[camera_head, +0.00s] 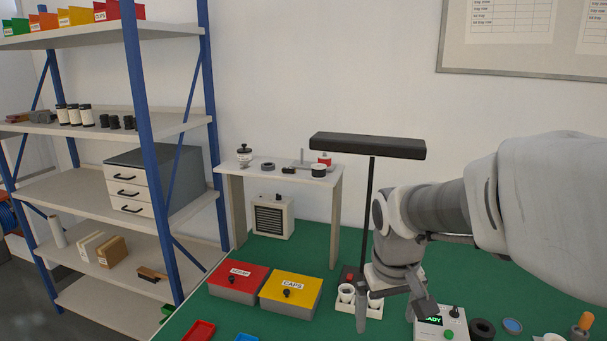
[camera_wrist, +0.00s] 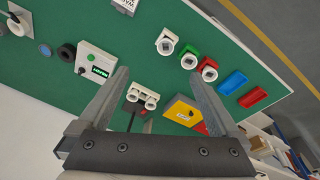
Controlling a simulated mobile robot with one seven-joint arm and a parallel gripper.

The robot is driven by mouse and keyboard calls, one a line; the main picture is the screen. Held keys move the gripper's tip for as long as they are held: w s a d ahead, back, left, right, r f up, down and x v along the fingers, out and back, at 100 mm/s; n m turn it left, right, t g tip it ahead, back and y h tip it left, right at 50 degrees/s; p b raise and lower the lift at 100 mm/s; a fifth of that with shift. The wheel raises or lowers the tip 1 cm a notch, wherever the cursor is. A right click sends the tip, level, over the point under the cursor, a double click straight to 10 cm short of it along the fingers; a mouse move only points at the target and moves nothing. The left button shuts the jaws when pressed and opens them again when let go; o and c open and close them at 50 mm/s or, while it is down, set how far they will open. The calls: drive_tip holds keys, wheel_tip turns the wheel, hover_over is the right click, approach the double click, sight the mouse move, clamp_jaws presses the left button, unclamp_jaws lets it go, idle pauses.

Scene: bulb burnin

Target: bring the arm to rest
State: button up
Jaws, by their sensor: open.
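My gripper (camera_head: 393,306) hangs at the end of my arm over the green table, right of the lamp post. Its two fingers are spread apart with nothing between them. It also shows open in the wrist view (camera_wrist: 158,76), pointing over the table. A white holder with two round cups (camera_head: 346,298) stands just left of the fingers in the head view and shows between them in the wrist view (camera_wrist: 143,95). A white box with a lit green display (camera_head: 452,325) stands to the right, partly covered by my gripper; it also shows in the wrist view (camera_wrist: 97,66).
A black lamp (camera_head: 368,146) on a thin post stands close behind my arm. Red (camera_head: 238,282) and yellow (camera_head: 291,292) lidded boxes stand left of the holder. A small raised shelf (camera_head: 285,171) is at the back. Blue-framed shelving (camera_head: 140,130) fills the left. Red and blue trays (camera_wrist: 233,82) lie on the table.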

drive_tip(key=s+r+m+t, duration=0.1)
drive_tip(key=s+r+t, duration=0.2)
drive_tip(key=s, duration=1)
wheel_tip(320, 180, up, 3)
drive_tip(key=shift+s+a+r+m+t+y, duration=0.1)
drive_tip(key=shift+s+a+m+t+y, duration=0.1)
drive_tip(key=shift+s+m+t+y, duration=0.15)
